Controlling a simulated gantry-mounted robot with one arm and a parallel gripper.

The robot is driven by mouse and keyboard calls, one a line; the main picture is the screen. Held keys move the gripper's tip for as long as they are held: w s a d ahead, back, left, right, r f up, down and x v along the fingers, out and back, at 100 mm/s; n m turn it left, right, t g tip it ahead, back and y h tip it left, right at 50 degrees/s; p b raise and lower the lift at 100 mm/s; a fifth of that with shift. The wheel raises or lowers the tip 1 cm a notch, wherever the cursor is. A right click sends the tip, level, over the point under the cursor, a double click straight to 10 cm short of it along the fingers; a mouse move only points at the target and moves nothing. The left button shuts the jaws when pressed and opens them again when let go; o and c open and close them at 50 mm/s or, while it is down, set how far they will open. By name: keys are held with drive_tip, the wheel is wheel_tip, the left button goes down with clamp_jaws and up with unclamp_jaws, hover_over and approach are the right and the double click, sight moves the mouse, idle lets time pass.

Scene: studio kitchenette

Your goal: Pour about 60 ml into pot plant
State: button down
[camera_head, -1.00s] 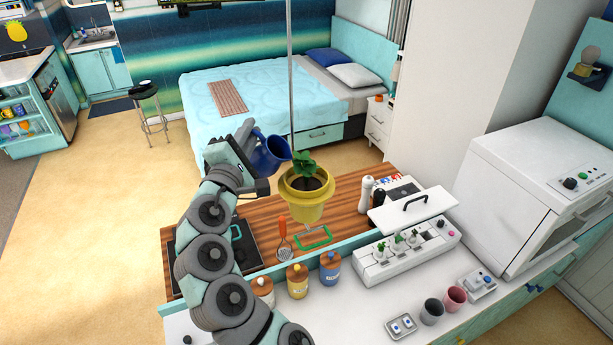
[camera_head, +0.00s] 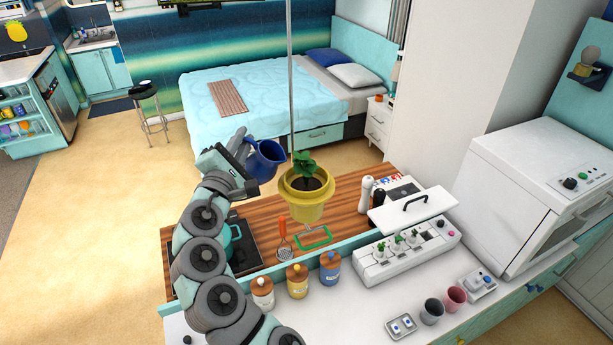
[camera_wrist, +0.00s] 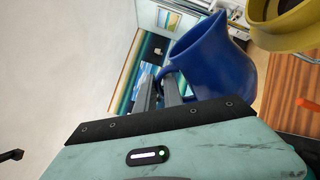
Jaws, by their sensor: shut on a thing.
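The jug's contents are hidden.
Below are a wooden counter (camera_head: 262,215), a dark hob with a teal pot (camera_head: 232,240), and a strainer with an orange handle (camera_head: 283,236). Lidded jars (camera_head: 297,281) and a white planter box (camera_head: 408,250) stand on the white counter.

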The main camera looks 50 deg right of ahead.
drive_tip(key=w+a+f+n+y, duration=0.1)
drive_tip(key=w+a+f+n, duration=0.1)
drive_tip(key=w+f+n, duration=0.3)
drive_tip(key=shift+f+n, duration=0.6)
drive_tip(key=shift+f, duration=0.35)
idle(1.1)
